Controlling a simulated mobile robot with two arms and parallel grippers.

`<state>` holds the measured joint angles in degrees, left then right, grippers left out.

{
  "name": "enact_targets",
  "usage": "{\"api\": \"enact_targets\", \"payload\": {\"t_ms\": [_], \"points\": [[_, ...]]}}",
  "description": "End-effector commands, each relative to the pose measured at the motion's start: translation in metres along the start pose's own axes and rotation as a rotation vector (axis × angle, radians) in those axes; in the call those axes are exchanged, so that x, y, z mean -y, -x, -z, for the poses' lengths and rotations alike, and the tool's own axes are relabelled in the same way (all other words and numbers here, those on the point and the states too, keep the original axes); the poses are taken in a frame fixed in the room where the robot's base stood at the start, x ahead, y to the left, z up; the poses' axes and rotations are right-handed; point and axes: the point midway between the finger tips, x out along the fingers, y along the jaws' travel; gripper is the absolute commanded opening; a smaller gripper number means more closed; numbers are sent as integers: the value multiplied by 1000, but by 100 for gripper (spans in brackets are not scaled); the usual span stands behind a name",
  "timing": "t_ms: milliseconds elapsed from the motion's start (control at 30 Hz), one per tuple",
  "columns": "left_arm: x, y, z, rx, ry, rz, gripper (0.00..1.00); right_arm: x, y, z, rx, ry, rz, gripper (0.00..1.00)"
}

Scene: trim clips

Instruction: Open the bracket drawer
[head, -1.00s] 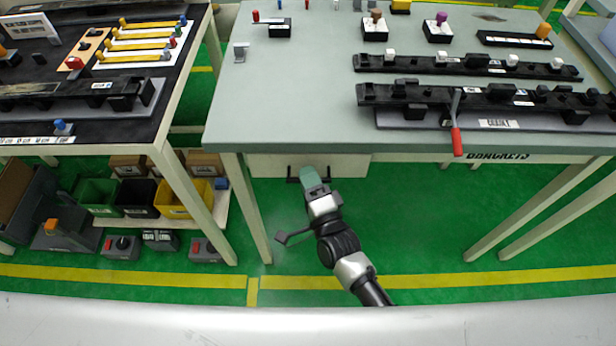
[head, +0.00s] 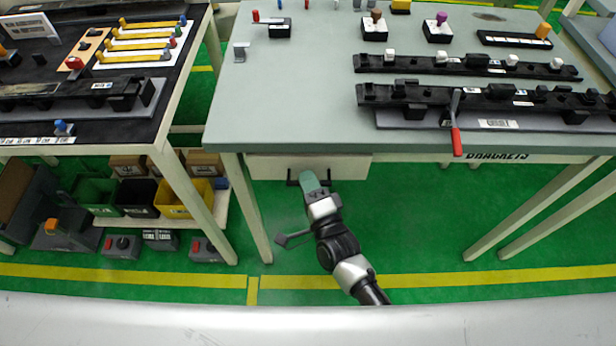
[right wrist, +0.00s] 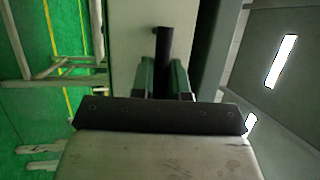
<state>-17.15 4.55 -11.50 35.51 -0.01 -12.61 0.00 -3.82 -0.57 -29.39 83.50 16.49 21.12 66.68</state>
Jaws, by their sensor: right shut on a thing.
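The drawer (head: 340,167) is a pale box front under the left part of the grey-green table. It has a dark bar handle (head: 291,179). My right gripper (head: 308,178) is at that handle, coming from below. In the right wrist view the green fingers of the gripper (right wrist: 163,78) are shut around the dark handle (right wrist: 163,42), with the pale drawer front (right wrist: 130,30) behind it. The drawer's inside is hidden under the tabletop. My left gripper is not in view.
The grey-green table (head: 300,90) carries black trim strips, a red-handled lever (head: 456,135) and small fixtures. Its leg (head: 247,205) stands left of my right arm. A dark table (head: 150,105) with bins below is at left. Green floor right of the arm is clear.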

Motion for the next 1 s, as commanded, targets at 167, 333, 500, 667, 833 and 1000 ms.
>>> {"api": "enact_targets", "payload": {"t_ms": [167,333,500,667,833,1000], "points": [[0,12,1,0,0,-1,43,6,27,-11,2,-3,-7,0],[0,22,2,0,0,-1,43,15,64,-26,3,-2,-8,0],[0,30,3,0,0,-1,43,23,103,-42,2,-2,-8,0],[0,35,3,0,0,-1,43,29,135,-56,2,-2,-7,0],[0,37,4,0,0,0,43,34,160,-67,2,-1,-5,0],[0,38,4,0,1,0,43,37,176,-73,1,-1,-4,0]]}}
